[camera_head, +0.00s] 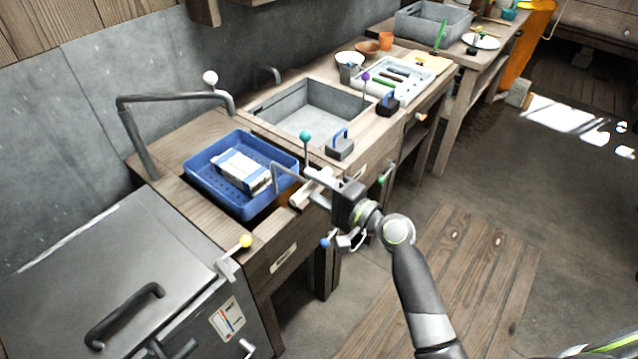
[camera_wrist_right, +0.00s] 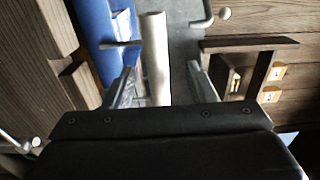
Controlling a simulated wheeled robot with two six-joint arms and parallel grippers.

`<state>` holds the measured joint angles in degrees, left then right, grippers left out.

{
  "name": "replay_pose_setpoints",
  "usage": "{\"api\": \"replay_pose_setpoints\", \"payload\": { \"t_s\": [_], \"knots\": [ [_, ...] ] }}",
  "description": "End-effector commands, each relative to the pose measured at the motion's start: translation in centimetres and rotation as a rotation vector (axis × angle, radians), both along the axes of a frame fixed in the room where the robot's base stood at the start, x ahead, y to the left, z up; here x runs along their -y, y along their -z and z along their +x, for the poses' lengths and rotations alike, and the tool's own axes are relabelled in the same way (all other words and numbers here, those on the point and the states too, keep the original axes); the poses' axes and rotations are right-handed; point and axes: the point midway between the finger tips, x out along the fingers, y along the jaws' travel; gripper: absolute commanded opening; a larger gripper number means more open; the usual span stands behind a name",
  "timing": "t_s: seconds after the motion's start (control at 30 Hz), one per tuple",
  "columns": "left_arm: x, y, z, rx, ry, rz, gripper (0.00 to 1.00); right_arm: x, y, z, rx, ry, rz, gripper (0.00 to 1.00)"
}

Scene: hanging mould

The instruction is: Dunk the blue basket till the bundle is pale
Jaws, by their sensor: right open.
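A pale round handle (camera_wrist_right: 155,60) joined to a grey rod sticks out beside the basket's right side. My right gripper (camera_head: 312,190) is open at this handle, one finger on each side of it in the wrist view; whether they touch it is unclear. My left gripper is not in view.
A grey sink (camera_head: 335,104) is set into the counter beyond the basket. A bent grey pipe (camera_head: 140,135) rises behind the basket. Knobbed levers with teal (camera_head: 305,136) and yellow (camera_head: 246,240) balls stand close by. A grey lidded chest (camera_head: 110,275) is at front left.

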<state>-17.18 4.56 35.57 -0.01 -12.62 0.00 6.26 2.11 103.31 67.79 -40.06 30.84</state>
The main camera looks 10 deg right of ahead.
Motion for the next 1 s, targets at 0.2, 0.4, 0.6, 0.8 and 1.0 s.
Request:
{"api": "replay_pose_setpoints", "payload": {
  "t_s": [0.2,0.4,0.6,0.8,1.0],
  "knots": [
    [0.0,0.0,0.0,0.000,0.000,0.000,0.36,0.3,0.1,-0.4,-0.002,0.001,-0.001,0.51],
    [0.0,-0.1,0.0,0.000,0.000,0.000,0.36,1.5,0.1,-1.9,-0.002,0.001,-0.002,0.51],
    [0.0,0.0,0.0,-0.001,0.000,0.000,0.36,2.8,0.2,-3.5,-0.003,0.001,-0.003,0.51],
    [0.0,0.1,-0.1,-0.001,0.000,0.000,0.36,4.0,0.2,-5.1,-0.001,0.000,-0.003,0.51],
    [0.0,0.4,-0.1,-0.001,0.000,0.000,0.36,5.2,0.2,-6.6,-0.003,0.001,-0.003,0.51]
  ]
}}
